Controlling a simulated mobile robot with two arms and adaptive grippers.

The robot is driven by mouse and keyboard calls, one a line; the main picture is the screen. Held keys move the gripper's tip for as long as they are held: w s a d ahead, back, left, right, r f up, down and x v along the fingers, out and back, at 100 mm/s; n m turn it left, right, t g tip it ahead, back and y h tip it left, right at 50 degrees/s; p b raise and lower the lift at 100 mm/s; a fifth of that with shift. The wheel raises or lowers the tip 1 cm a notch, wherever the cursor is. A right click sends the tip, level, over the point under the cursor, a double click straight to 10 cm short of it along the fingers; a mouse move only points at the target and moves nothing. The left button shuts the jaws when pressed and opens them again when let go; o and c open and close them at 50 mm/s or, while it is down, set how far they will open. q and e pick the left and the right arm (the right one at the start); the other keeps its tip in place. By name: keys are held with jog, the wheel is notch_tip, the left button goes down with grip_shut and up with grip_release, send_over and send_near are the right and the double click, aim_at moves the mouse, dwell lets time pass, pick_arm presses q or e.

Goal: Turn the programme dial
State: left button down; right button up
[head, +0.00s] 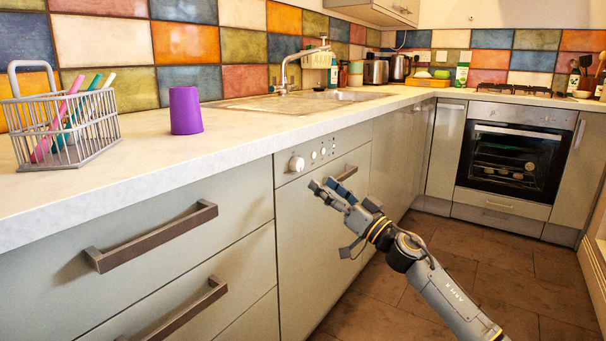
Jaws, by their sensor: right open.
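The programme dial (296,164) is a round, pale knob at the left end of the control strip on the built-in appliance (300,230). Several small buttons sit to its right on the strip. My right gripper (322,187) is in front of the appliance, a little below and to the right of the dial in the picture. It is open and holds nothing that I can see. Whether it touches the appliance front is hard to tell; the dial itself is uncovered. The gripper partly hides the appliance's handle (347,173). My left gripper is out of view.
A purple cup (186,110) and a wire basket (70,130) with coloured sticks stand on the counter (150,165) above. Drawer handles (150,236) stick out at the left. The sink (300,102) is behind. An oven (515,160) stands far right; the floor between is clear.

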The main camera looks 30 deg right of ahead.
aim_at(300, 166)
jog(key=b+x, duration=0.1)
jog(key=x, duration=0.6)
jog(key=shift+w, duration=0.4)
jog(key=c, duration=1.2)
